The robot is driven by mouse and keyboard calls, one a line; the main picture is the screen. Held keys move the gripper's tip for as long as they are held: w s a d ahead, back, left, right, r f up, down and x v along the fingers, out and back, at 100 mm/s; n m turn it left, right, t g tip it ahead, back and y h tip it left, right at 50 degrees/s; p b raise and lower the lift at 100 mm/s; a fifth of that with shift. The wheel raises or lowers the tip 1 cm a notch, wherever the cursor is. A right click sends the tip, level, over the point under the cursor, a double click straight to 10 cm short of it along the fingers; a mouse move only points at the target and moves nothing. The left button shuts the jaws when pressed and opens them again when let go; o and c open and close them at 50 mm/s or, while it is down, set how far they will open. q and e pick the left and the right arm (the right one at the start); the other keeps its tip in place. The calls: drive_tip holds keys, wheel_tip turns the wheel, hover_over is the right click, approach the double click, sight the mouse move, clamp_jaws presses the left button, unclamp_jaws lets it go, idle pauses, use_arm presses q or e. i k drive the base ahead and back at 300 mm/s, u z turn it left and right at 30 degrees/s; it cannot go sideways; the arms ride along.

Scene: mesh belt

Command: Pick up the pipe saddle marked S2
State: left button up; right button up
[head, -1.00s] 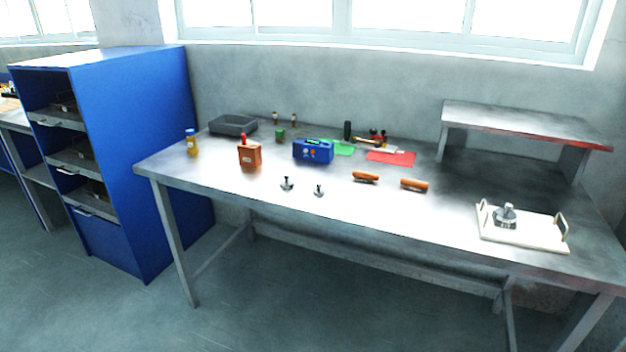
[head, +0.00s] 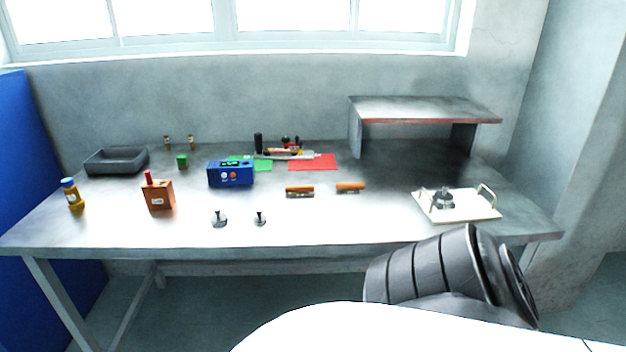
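No S2 mark is readable at this size, so I cannot tell which piece is the pipe saddle. Two orange-brown rounded pieces with dark undersides lie mid-table, a left one (head: 300,191) and a right one (head: 351,187). Two small metal pieces with upright knobs, one left (head: 219,219) and one right (head: 260,219), stand near the front edge. A grey metal piece with a knob (head: 444,199) sits on a white tray (head: 470,212) with two handles at the right. Neither of my grippers shows. A dark grey ribbed arm link of mine is at lower right.
The steel table (head: 330,225) holds a blue box (head: 231,175), a brown can (head: 159,195), a yellow bottle (head: 75,198) and a dark bin (head: 116,161). Red (head: 313,162) and green mats lie behind. A raised shelf (head: 425,108) stands back right.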

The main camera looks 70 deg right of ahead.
sight(346, 188)
drive_tip(key=i, duration=0.15)
drive_tip(key=z, duration=1.45)
